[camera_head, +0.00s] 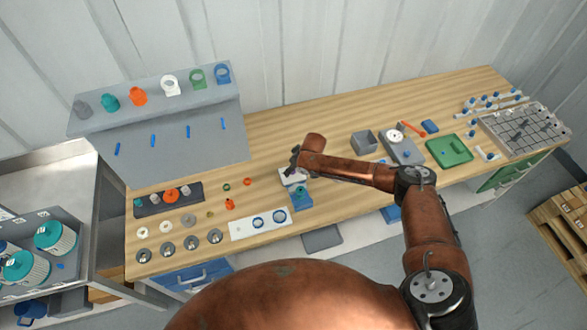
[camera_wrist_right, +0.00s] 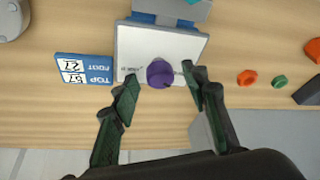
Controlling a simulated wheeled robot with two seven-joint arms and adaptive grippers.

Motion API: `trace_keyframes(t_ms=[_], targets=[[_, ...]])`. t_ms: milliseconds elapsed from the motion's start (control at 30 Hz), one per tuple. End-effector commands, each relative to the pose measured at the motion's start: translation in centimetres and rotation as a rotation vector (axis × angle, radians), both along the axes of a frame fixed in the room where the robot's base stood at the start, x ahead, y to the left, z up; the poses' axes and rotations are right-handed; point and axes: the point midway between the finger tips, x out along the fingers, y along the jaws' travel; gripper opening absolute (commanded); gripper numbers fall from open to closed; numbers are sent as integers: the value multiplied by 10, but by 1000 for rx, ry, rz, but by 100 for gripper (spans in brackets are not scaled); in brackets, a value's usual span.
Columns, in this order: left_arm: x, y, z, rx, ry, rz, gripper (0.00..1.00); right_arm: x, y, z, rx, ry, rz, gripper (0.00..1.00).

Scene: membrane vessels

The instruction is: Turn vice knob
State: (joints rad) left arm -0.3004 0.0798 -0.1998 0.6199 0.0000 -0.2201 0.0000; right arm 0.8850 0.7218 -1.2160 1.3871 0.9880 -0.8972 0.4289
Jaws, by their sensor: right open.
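A purple round knob (camera_wrist_right: 159,73) shows in the right wrist view at the near edge of a white plate (camera_wrist_right: 150,48), the body of the vice. A grey-blue part of the vice (camera_wrist_right: 172,8) and a bit of teal lie beyond it. My right gripper (camera_wrist_right: 162,82) is open, with one finger on either side of the knob; I cannot tell whether they touch it. In the head view my right gripper (camera_head: 295,160) is over the vice, whose blue base (camera_head: 300,199) stands near the front of the bench. The knob is not visible there. My left gripper is not in view.
Bare wood (camera_head: 290,118) lies behind the vice.

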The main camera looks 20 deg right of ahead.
Motion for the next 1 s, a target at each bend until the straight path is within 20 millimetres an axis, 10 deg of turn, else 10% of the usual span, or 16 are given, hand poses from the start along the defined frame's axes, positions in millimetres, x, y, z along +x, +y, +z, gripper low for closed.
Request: trace_keyframes(t_ms=[733,1000], targets=[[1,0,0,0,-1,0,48,0,0,0,0,0,0,0],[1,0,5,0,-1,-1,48,-1,1,1,2,2,-29,0]])
